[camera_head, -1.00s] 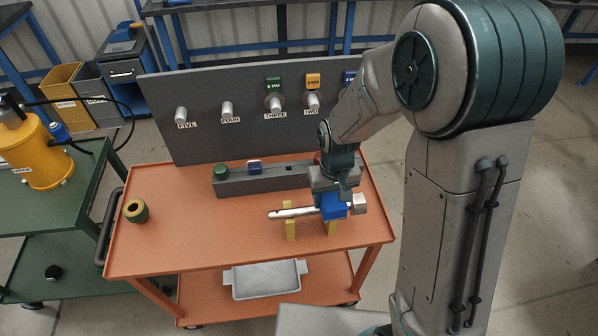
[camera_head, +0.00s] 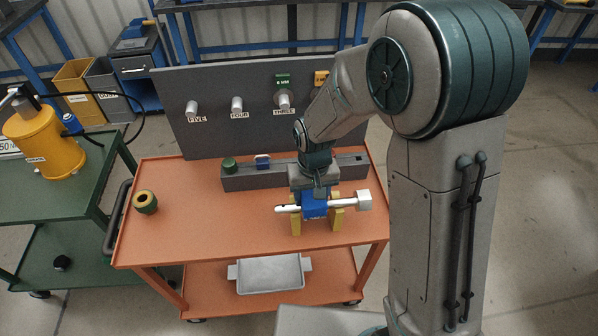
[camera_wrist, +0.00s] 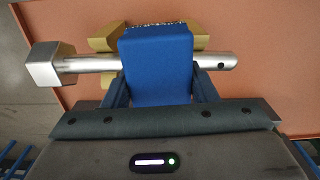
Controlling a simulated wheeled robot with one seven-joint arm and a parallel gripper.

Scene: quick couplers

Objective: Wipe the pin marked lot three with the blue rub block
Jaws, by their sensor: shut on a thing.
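My gripper (camera_head: 314,192) points down and is shut on the blue rub block (camera_head: 316,208); its dark blue fingers flank the block in the wrist view. The block (camera_wrist: 158,65) lies across the middle of a silver pin (camera_wrist: 218,60) and hides that stretch; they look in contact. This pin (camera_head: 287,209) lies level on two yellow rests (camera_head: 337,219), its square head to the right in the head view. No lot mark is readable on it. Another pin (camera_head: 284,100), above a label reading THREE, sticks out of the grey board with a dark collar around it.
The orange cart top (camera_head: 200,235) is clear at left except for a green-and-yellow ring (camera_head: 146,202). Behind my gripper is a long grey block (camera_head: 240,182) holding a green piece (camera_head: 229,165). The upright grey board (camera_head: 210,140) with several pins stands behind.

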